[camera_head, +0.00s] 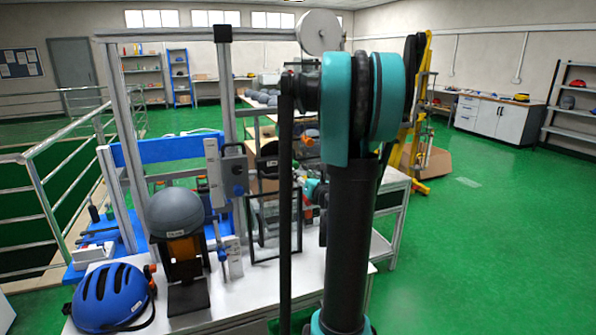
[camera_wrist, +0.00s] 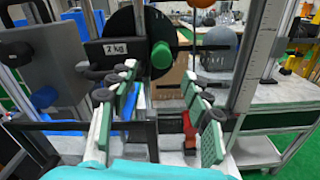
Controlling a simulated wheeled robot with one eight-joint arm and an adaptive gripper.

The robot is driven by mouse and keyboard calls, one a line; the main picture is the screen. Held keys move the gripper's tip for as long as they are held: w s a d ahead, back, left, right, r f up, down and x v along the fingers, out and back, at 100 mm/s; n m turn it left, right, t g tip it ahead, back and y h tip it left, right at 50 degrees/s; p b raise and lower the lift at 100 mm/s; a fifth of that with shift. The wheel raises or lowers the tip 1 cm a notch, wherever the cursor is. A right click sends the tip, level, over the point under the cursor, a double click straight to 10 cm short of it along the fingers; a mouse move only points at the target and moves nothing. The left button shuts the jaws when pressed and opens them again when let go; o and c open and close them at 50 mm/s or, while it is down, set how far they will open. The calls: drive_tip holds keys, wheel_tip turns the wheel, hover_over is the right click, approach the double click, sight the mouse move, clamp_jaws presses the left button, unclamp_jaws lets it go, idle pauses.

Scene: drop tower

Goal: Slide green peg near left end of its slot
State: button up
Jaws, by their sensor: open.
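The green peg (camera_wrist: 161,55) shows its round end toward me in the wrist view, in front of a black disc (camera_wrist: 118,28) labelled "2 kg". A dark horizontal bar (camera_wrist: 205,47) extends to the right from beside the peg. I cannot make out the slot's ends clearly. My gripper (camera_wrist: 159,73) is open and empty, its fingers on either side below the peg, which appears beyond the fingertips. In the head view my arm hides much of this area, and I cannot make out the peg there.
A grey upright post (camera_wrist: 257,55) with a scale stands to the right, and a grey box (camera_wrist: 40,65) to the left. In the head view, a dark grey dome (camera_head: 175,212) on a stand and a blue helmet (camera_head: 108,297) sit on the bench's front left.

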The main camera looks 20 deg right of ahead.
drive_tip(key=s, duration=0.5)
drive_tip(key=shift+d, duration=0.1)
drive_tip(key=a+f+n+y, duration=0.1)
drive_tip(key=a+n, duration=0.2)
drive_tip(key=s+a+f+n+g+y, duration=0.1)
drive_tip(key=a+n, duration=0.2)
drive_tip(key=s+a+f+n+g+y, duration=0.1)
drive_tip(key=a+n, duration=0.1)
drive_tip(key=a, duration=0.1)
drive_tip(key=shift+f+n, duration=0.2)
drive_tip(key=shift+n, duration=0.2)
drive_tip(key=s+a+f+n+g+y, duration=0.1)
drive_tip(key=s+a+f+n+g, duration=0.65)
drive_tip(key=n, duration=0.55)
drive_tip(key=s+f+n+g+h, duration=0.2)
drive_tip(key=s+f+n, duration=0.3)
drive_tip(key=s+n, duration=0.2)
drive_tip(key=s+d+f+n+g+h, duration=0.1)
drive_tip(key=s+f+n+g+h, duration=0.1)
drive_tip(key=s+f+n, duration=0.3)
drive_tip(key=s+n, duration=0.3)
drive_tip(key=n, duration=0.1)
drive_tip(key=shift+s+d+n+h, duration=0.15)
drive_tip(key=shift+n+h, duration=0.15)
drive_tip(key=shift+n, duration=0.1)
